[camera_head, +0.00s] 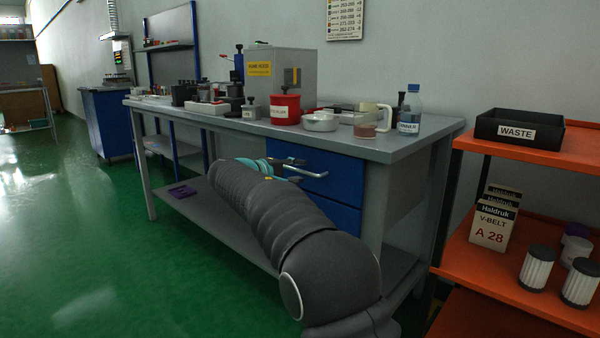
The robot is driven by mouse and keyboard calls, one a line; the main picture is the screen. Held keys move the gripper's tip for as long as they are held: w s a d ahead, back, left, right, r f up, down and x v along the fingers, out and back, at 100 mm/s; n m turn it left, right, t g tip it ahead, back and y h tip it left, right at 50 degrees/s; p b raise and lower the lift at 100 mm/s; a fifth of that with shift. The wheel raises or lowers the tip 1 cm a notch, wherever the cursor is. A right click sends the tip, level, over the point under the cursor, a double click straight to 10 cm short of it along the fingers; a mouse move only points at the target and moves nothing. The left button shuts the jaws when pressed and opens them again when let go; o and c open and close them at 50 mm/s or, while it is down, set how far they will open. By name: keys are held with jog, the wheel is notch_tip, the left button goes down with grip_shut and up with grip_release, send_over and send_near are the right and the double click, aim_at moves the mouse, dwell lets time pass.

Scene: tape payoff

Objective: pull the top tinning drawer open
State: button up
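The top drawer (343,178) is a blue front under the right part of the grey workbench, with a silver bar handle (310,172). Its front looks flush with the bench, so it appears shut. A second blue drawer front (343,217) is below it. My gripper (294,170) is at the left end of the handle, at the end of my dark ribbed arm, with teal parts showing. The arm hides much of it, so I cannot tell whether its fingers are open, shut or touching the handle.
The workbench top (375,147) carries a red pot (285,109), a bottle (410,112) and several other items. An orange shelf (500,262) stands at the right with a black waste bin (519,128). Green floor (90,240) is clear at the left.

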jog(key=shift+x, duration=0.85)
grip_shut()
